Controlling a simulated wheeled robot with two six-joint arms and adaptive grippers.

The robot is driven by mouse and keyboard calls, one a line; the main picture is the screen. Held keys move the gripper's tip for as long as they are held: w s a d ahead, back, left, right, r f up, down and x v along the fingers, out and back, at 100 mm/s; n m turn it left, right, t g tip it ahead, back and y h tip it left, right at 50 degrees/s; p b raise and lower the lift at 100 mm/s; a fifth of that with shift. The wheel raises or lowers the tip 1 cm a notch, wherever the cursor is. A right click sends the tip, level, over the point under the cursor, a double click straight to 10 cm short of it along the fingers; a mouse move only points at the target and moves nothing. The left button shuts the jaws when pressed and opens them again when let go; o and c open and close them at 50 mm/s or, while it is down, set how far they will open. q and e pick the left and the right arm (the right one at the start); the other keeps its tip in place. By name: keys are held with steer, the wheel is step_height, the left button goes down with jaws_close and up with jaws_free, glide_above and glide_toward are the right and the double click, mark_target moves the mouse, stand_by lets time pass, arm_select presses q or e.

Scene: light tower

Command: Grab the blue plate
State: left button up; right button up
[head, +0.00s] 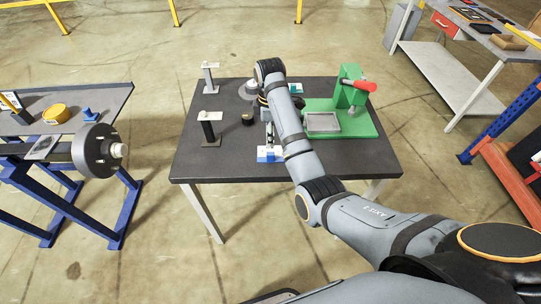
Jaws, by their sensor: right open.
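A small blue plate (264,158) with white parts on it lies near the front edge of the dark middle table (230,170). My right gripper (269,139) points down just behind and above the blue plate, partly hidden by my right arm. It is open, and I cannot tell whether its fingers touch the plate. A smaller teal-blue piece (297,88) lies farther back, next to the green fixture. I cannot make out my left gripper.
A green fixture (358,95) with a red handle stands right of my right arm. Two posts (210,128) stand on the left. A dark disc with a metal tip (95,150) is before the left bench. The table's front right is clear.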

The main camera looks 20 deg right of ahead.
mark_target(270, 154)
step_height(270, 154, down, 6)
steer(key=b, duration=0.4)
steer(key=shift+w+r+b, duration=0.1)
steer(key=shift+r+b, duration=0.15)
steer(key=shift+b, duration=0.1)
steer(key=shift+r, duration=0.1)
steer(key=shift+f, duration=0.35)
steer(key=shift+s+f+b, duration=0.25)
steer(key=shift+f+b, duration=0.5)
step_height(270, 154, down, 2)
steer(key=shift+p, duration=0.75)
steer(key=shift+f, duration=0.4)
jaws_close()
